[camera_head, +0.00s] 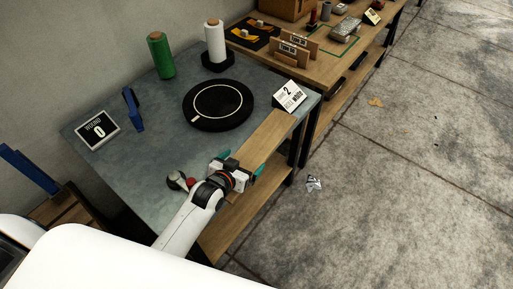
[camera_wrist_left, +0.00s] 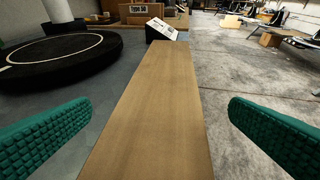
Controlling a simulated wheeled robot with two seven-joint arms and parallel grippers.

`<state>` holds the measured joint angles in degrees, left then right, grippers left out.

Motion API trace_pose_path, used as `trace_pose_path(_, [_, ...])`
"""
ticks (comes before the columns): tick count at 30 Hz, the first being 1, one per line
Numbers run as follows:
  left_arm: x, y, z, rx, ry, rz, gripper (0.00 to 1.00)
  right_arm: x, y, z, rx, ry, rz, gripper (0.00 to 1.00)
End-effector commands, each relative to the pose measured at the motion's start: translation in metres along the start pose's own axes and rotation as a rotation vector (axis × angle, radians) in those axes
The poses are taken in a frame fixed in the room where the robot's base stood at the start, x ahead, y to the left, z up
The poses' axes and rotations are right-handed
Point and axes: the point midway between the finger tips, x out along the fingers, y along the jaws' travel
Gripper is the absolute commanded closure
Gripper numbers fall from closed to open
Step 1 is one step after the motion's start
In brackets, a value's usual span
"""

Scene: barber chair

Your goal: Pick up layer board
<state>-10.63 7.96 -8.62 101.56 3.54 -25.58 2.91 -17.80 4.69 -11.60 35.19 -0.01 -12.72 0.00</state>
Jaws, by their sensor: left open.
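The layer board (camera_head: 272,133) is a long, flat light-wood plank lying along the right edge of the grey table (camera_head: 150,150). It also runs away down the middle of the left wrist view (camera_wrist_left: 155,100). My left gripper (camera_head: 236,170) is at the board's near end, open, with teal ribbed fingers. In the left wrist view one finger (camera_wrist_left: 45,135) is left of the board and the other (camera_wrist_left: 275,135) right of it, with gaps on both sides. The board's near end is partly hidden by the gripper in the head view. My right gripper is not in view.
A black round turntable (camera_head: 218,127) lies left of the board. A sign marked 2 (camera_head: 290,95) stands at its far end. Green (camera_head: 160,55) and white (camera_head: 214,40) spools stand at the back. A small red and grey object (camera_head: 180,181) sits near my arm. Open concrete floor is at right.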

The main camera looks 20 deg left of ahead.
Motion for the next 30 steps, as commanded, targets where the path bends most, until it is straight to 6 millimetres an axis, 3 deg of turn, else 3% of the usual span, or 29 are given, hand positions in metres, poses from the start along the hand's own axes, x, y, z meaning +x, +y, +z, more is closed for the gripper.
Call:
trace_pose_path(8, [0.023, 0.0, 0.001, 0.0, -0.001, 0.0, 0.0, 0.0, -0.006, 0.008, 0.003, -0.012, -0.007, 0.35])
trace_pose_path(18, [0.066, -0.003, 0.002, 0.001, 0.001, 0.0, 0.0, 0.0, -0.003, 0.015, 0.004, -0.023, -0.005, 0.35])
trace_pose_path(27, [0.07, -0.003, 0.003, 0.001, 0.0, 0.0, 0.0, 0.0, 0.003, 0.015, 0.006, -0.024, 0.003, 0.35])
trace_pose_path(30, [0.07, -0.003, 0.003, 0.001, 0.0, 0.0, 0.13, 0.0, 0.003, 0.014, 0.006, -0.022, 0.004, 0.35])
